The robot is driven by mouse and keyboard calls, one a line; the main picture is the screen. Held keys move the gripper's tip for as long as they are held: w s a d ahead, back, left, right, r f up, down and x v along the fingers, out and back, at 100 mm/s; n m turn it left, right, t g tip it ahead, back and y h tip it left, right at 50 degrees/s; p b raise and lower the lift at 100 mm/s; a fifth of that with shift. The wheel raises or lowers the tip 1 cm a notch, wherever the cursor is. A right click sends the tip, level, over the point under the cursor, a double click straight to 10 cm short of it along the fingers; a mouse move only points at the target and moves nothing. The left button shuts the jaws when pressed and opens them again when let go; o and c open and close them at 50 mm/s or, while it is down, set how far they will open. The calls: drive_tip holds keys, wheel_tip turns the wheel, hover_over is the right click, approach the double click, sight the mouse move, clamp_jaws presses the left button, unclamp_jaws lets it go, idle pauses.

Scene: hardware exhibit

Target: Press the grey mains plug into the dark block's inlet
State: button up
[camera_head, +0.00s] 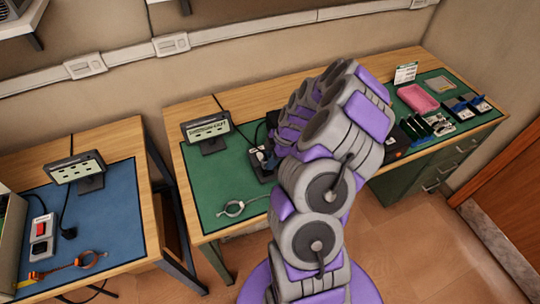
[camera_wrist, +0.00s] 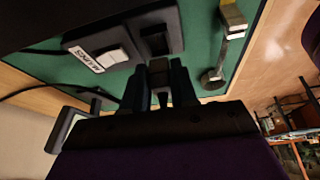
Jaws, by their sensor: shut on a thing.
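The dark block (camera_wrist: 120,22) lies on the green mat, with a white rocker switch and a white label reading MAINS. Its inlet (camera_wrist: 154,40) is a dark square recess beside the switch. My gripper (camera_wrist: 161,80) is shut on the grey mains plug (camera_wrist: 159,70), which shows between the two dark fingers just at the inlet's near edge. I cannot tell whether the plug touches the inlet. In the head view the dark block (camera_head: 263,173) is partly visible left of my arm, which hides the gripper and plug.
Another bench (camera_head: 125,150) stands left across a gap.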

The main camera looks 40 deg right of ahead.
drive_tip(key=shift+f, duration=0.25)
drive_tip(key=shift+d+f, duration=0.1)
drive_tip(key=shift+d, duration=0.45)
drive_tip(key=shift+a+b, duration=0.45)
drive_tip(key=shift+a, duration=0.05)
drive_tip(key=shift+d, duration=0.35)
drive_tip(key=shift+a+b, duration=0.2)
drive_tip(key=shift+b, duration=0.2)
drive_tip(key=shift+d, duration=0.1)
drive_tip(key=shift+b, duration=0.9)
idle(0.9)
drive_tip(key=shift+f+b, duration=0.4)
drive_tip(key=shift+b, duration=0.15)
drive_tip(key=shift+b, duration=0.4)
